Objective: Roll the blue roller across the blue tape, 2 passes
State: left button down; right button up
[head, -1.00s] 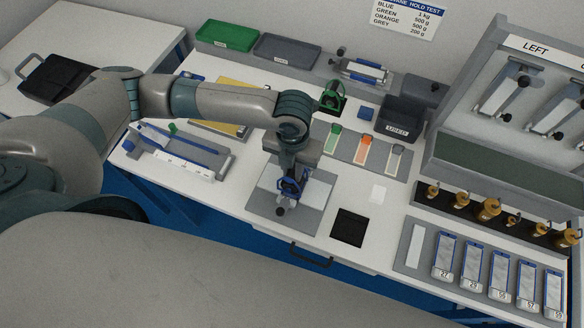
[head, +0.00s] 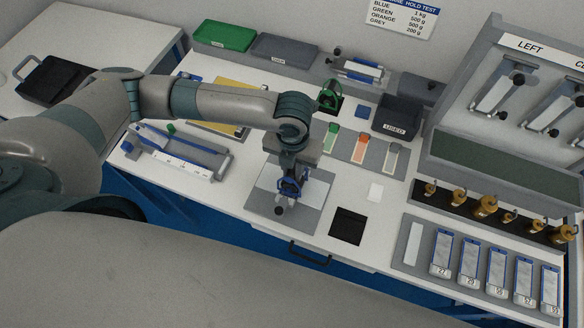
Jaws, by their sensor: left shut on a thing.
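My left gripper (head: 289,178) points down over the grey plate (head: 262,205) at the front middle of the bench. It is shut on the blue roller (head: 290,188), whose blue frame shows at the fingers. A dark round knob (head: 279,211) shows just in front of the roller. The blue tape under the roller cannot be made out, because the gripper and roller cover that part of the plate. My right gripper is not in view.
A black square (head: 347,226) and a white card (head: 375,191) lie right of the plate. A mat with green, orange and grey tabbed strips (head: 359,150) lies behind. Numbered panels (head: 469,262) and brass weights (head: 485,206) stand right. A long blue-and-white device (head: 180,155) sits left.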

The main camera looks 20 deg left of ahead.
pick_arm(q)
jog(key=shift+d+p, duration=0.55)
jog(key=shift+p, duration=0.05)
dwell(1.4)
jog(key=shift+r, duration=0.15)
dwell(0.4)
jog(key=shift+r+p, duration=1.4)
jog(key=shift+p, duration=0.05)
jog(key=shift+r, duration=1.5)
jog(key=shift+w, duration=0.1)
